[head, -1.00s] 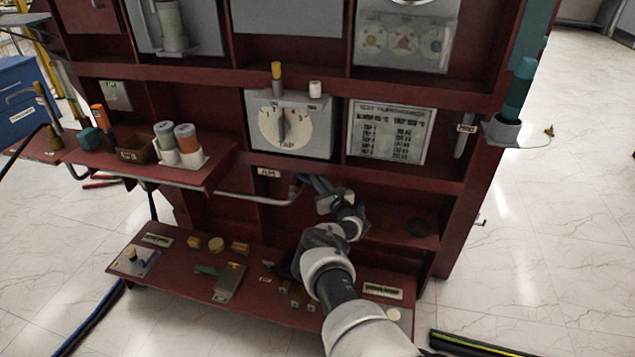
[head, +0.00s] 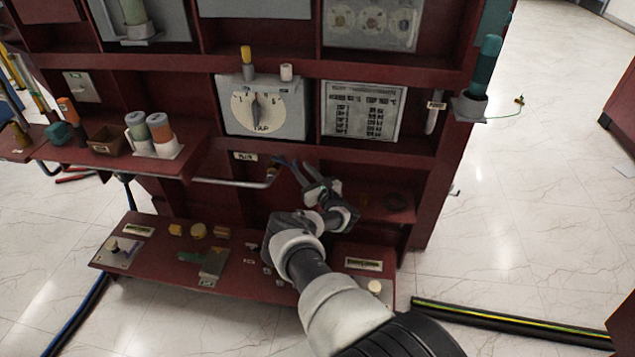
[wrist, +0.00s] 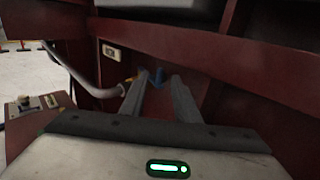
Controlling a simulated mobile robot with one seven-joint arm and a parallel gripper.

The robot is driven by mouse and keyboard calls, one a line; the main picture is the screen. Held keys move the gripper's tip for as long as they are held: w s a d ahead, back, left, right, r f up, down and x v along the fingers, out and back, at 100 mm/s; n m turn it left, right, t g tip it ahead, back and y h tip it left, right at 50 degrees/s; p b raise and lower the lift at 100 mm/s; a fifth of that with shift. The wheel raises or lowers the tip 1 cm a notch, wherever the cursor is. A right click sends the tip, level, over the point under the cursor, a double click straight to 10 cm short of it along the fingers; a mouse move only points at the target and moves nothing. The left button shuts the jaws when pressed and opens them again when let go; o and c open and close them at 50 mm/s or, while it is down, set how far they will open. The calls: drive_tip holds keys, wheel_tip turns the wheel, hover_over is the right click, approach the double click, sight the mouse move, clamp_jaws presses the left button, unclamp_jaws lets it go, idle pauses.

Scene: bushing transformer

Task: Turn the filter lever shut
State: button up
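A small blue lever (wrist: 158,75) stands in front of the red cabinet wall, ahead of my fingers in the wrist view. A brass-yellow fitting (wrist: 129,80) at the end of a grey pipe is just left of it. The fitting also shows in the head view (head: 273,170), below the tap dial. My gripper (head: 294,168) is at the lever, its fingers pointing toward the fitting. In the wrist view my gripper (wrist: 158,80) has its two fingers apart, with the lever seen between the tips. I see no contact with the lever. Its lower part is hard to make out.
The grey pipe (wrist: 85,68) runs left from the fitting, under a small label plate (head: 245,156). A red shelf edge (wrist: 225,45) passes above my fingers. The lower red shelf (head: 150,262) carries small parts. Open floor lies to the right.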

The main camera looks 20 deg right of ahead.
drive_tip(key=s+d+p, duration=0.1)
drive_tip(key=s+p, duration=0.1)
drive_tip(key=s, duration=0.9)
drive_tip(key=shift+s+d+p, duration=0.2)
drive_tip(key=shift+d+p, duration=0.05)
drive_tip(key=shift+p, duration=0.1)
